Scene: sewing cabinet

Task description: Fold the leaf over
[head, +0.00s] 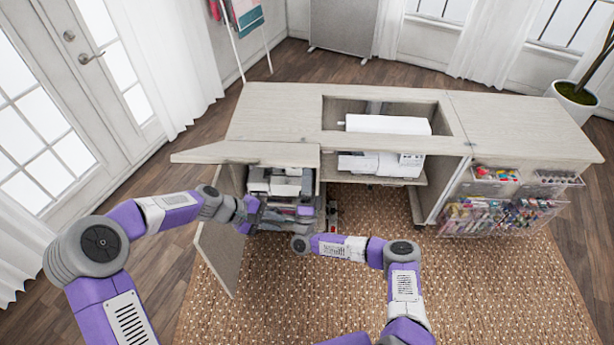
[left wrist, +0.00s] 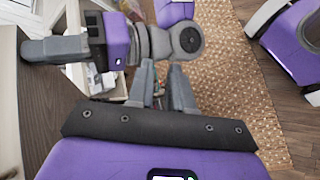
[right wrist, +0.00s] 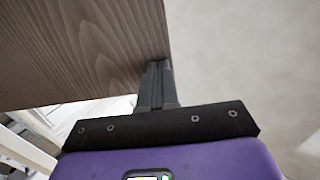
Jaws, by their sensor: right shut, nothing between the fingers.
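The pale wooden leaf (head: 245,152) is at the front left of the sewing cabinet (head: 280,110). Its left end juts past the cabinet's side. In the right wrist view the leaf's brown wooden face (right wrist: 80,50) fills the upper left. My right gripper (right wrist: 155,72) is shut and empty, its fingertips at the leaf's edge; I cannot tell whether they touch. In the head view I cannot make that gripper out clearly. My left gripper (left wrist: 161,72) is open and empty, its fingers a little apart. It also shows in the head view (head: 243,228), below the leaf, in front of the cabinet.
An open cabinet door (head: 220,262) hangs below the leaf. A white sewing machine (head: 388,126) sits in the top opening. Clear bins (head: 500,215) of supplies hang at right. My right forearm crosses over the woven rug (head: 480,290), close to my left gripper.

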